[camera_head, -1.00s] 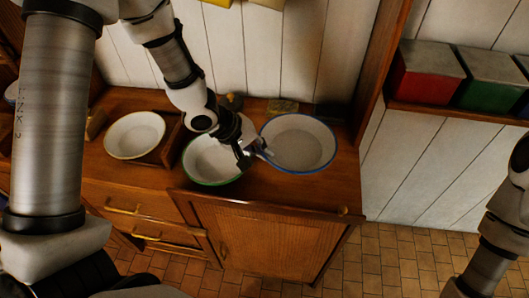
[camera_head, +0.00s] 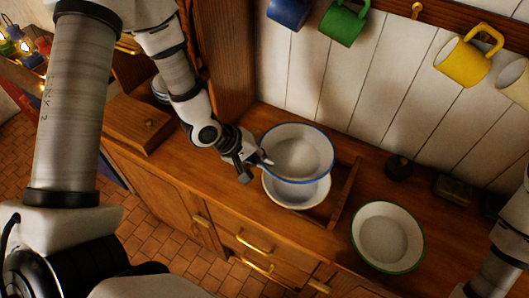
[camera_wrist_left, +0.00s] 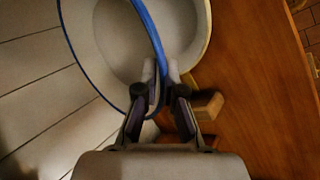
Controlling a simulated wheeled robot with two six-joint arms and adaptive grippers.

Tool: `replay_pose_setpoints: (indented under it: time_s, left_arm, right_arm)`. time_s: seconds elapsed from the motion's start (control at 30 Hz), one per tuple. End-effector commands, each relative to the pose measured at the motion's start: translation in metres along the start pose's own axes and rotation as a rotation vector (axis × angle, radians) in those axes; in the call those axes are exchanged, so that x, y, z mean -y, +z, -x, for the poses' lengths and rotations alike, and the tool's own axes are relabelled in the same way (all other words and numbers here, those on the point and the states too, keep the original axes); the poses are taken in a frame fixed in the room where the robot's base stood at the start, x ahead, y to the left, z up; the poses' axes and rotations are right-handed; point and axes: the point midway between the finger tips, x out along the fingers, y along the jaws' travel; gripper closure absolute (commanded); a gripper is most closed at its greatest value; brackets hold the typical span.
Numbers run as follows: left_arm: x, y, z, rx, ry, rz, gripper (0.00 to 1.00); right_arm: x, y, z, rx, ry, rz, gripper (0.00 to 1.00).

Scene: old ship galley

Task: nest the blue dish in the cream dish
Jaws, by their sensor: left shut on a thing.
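The blue dish (camera_head: 297,145), white inside with a blue rim, is in the air over the cream dish (camera_head: 296,193). My left gripper (camera_head: 263,160) is shut on its left rim. The blue dish looks slightly tilted and hides much of the cream dish, which stands on the counter. In the left wrist view the blue rim of the blue dish (camera_wrist_left: 108,45) runs up from between my fingertips (camera_wrist_left: 161,80). The cream dish (camera_wrist_left: 188,35) shows below and to the right of it. Whether the two dishes touch is unclear. My right gripper is out of view.
A green-rimmed dish (camera_head: 387,237) stands on the counter (camera_head: 240,195) to the right. A wooden divider (camera_head: 346,195) stands between it and the cream dish. Blue, green (camera_head: 343,22) and yellow (camera_head: 464,62) mugs hang on the wall behind. A small dark object (camera_head: 399,168) sits at the back.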

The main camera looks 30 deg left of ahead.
Motion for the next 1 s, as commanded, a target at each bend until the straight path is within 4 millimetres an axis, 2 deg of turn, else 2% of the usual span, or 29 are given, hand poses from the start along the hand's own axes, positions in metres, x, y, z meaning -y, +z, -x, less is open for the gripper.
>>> replay_pose_setpoints:
  time_s: [0.03, 0.17, 0.57, 0.8, 1.0]
  left_arm:
    - [-0.001, 0.001, 0.003, 0.0, 0.002, 0.001, 1.0]
    - [0.004, 0.001, -0.004, -0.001, 0.004, 0.001, 1.0]
    - [0.029, 0.001, -0.036, -0.001, 0.004, 0.0, 1.0]
    - [0.041, 0.001, -0.052, 0.0, 0.003, 0.001, 1.0]
    - [0.042, 0.001, -0.054, -0.001, 0.004, 0.0, 1.0]
  right_arm:
    - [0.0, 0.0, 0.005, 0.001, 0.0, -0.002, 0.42]
    - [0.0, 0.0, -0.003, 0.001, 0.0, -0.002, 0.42]
    - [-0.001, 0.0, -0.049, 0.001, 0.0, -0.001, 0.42]
    - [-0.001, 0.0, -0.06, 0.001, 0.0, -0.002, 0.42]
    - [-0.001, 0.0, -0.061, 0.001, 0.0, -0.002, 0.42]
